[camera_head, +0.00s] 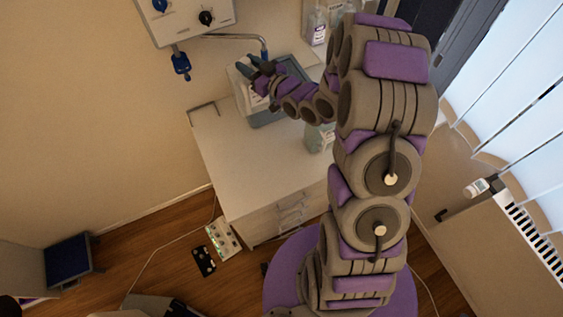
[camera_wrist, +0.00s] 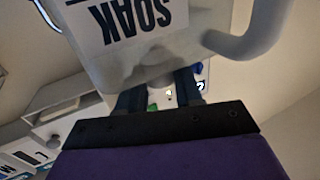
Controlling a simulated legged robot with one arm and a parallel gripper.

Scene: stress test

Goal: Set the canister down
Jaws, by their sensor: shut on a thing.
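The canister (camera_wrist: 165,55) is white, with a big upside-down SOAK label and a curved white handle on its right, seen close in the wrist view. My gripper (camera_head: 256,68) is shut on it, and the fingers show against its lower edge in the wrist view. In the head view the gripper is over the sink at the back of the white counter (camera_head: 235,160). The canister's pale body shows only partly there, beside the fingers. Its base and its height above the sink cannot be made out.
A clear bottle (camera_head: 320,137) stands on the counter by my arm, and another bottle (camera_head: 316,25) stands farther back. The counter's left front part is clear. A wall panel (camera_head: 185,18) is at upper left.

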